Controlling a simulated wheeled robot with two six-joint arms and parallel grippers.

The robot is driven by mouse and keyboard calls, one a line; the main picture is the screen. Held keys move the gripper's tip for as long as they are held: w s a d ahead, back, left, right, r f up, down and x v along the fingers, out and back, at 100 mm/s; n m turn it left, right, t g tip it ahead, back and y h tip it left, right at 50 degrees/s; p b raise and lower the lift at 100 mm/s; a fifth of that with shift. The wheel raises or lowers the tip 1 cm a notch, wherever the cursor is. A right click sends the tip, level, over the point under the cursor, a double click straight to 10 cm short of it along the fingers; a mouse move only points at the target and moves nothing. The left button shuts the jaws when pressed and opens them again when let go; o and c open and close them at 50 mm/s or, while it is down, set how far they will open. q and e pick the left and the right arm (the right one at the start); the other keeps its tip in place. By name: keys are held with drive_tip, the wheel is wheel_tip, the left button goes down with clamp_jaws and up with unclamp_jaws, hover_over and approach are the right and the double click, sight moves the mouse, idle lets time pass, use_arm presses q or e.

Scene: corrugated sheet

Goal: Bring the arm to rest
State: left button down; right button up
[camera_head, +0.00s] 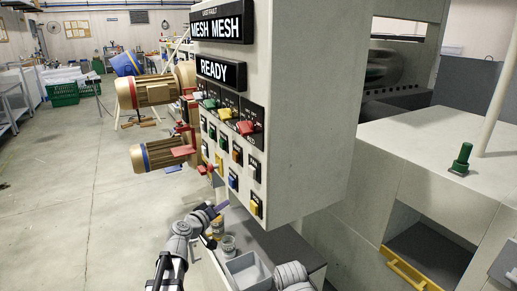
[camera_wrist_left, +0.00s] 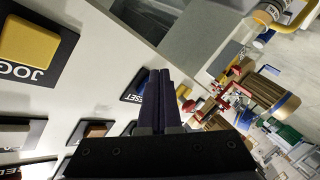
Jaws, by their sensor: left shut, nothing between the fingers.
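My left arm comes in from the bottom left in the head view. Its gripper (camera_head: 222,207) is beside the lower left edge of the grey control panel (camera_head: 300,120), below the lower row of buttons. In the left wrist view the two dark fingers of the gripper (camera_wrist_left: 158,75) are together and empty. They point past the panel's edge close to a blue button marked RESET (camera_wrist_left: 131,88), partly hidden by the fingers. A yellow JOG button (camera_wrist_left: 30,45) shows at the left of that view. I cannot tell whether the fingers touch the panel.
The panel also carries lit signs (camera_head: 222,70) and several coloured buttons. The floor (camera_head: 80,200) at the left is clear.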

use_arm(q)
drive_tip(key=s+d+f+m+g, duration=0.4)
drive_tip(key=s+d+f+g, duration=0.15)
drive_tip(key=s+f, duration=0.25)
drive_tip(key=s+a+f+g+y, duration=0.25)
drive_tip(key=s+f+g, duration=0.2)
drive_tip(key=s, duration=0.35)
drive_tip(key=s+a+f+g+y, duration=0.1)
drive_tip(key=s+f+g+y, duration=0.3)
drive_tip(key=s, duration=0.5)
drive_tip(key=s+d+r+m+p, duration=0.1)
drive_tip(key=s+d+m, duration=0.3)
drive_tip(key=d, duration=0.6)
drive_tip(key=shift+s+r+g+p, duration=0.35)
drive_tip(key=shift+s+p, duration=0.2)
drive_tip(key=shift+s, duration=0.7)
drive_tip(key=shift+y, duration=0.25)
